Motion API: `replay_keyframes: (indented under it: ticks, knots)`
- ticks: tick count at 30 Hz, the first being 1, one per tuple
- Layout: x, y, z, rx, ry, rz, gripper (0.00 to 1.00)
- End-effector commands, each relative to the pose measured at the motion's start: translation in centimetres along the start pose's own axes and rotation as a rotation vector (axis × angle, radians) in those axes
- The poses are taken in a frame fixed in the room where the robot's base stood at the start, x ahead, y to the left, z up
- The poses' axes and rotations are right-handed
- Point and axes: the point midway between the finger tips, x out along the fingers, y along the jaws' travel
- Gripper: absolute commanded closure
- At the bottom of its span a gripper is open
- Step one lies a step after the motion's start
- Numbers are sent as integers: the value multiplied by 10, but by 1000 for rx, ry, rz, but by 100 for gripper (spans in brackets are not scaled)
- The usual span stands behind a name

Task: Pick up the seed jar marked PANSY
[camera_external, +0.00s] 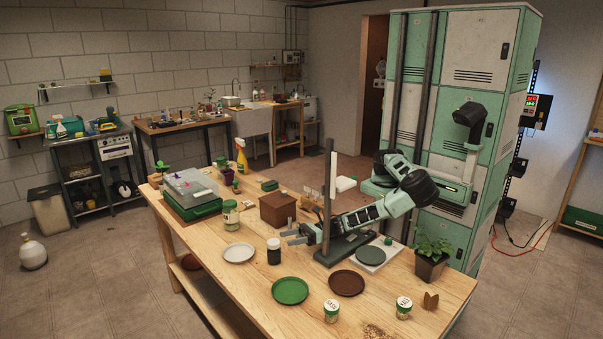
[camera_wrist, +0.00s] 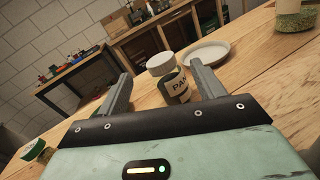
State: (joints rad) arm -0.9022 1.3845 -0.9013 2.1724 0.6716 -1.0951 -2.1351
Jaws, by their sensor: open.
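The PANSY jar (camera_external: 273,256) is a small dark jar with a white lid, upright on the wooden table. In the wrist view the jar (camera_wrist: 180,89) shows a white label reading "PA" and part of a further letter. My gripper (camera_external: 289,236) is open and empty, low over the table, just to the right of the jar in the external view. In the wrist view the jar appears between the two fingers of my gripper (camera_wrist: 160,72), closer to the right finger, which stands near its right side. Whether the jar is between the fingertips or just beyond them, I cannot tell.
A white saucer (camera_external: 238,254) lies close beyond the jar. A larger seed jar (camera_external: 230,217), a brown box (camera_external: 277,211) and a dark-based stand with an upright post (camera_external: 328,205) are nearby. Green (camera_external: 290,292) and brown saucers (camera_external: 346,284) lie in front.

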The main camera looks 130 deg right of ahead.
Motion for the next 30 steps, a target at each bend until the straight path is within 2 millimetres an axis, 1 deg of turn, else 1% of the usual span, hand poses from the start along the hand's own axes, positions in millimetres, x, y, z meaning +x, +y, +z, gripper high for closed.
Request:
replay_keyframes:
  ticks: [1,3,7,17,21,24,27,30]
  knots:
    - [4,2,-7,-61,5,9,32]
    - [8,5,-10,-132,10,16,32]
    - [12,8,-12,-199,15,24,32]
    - [44,4,-8,-198,15,19,32]
    - [66,0,-5,-197,15,18,32]
    - [78,0,-7,-197,16,20,32]
    - [85,1,-8,-198,16,21,32]
    - [87,1,-9,-199,16,21,32]
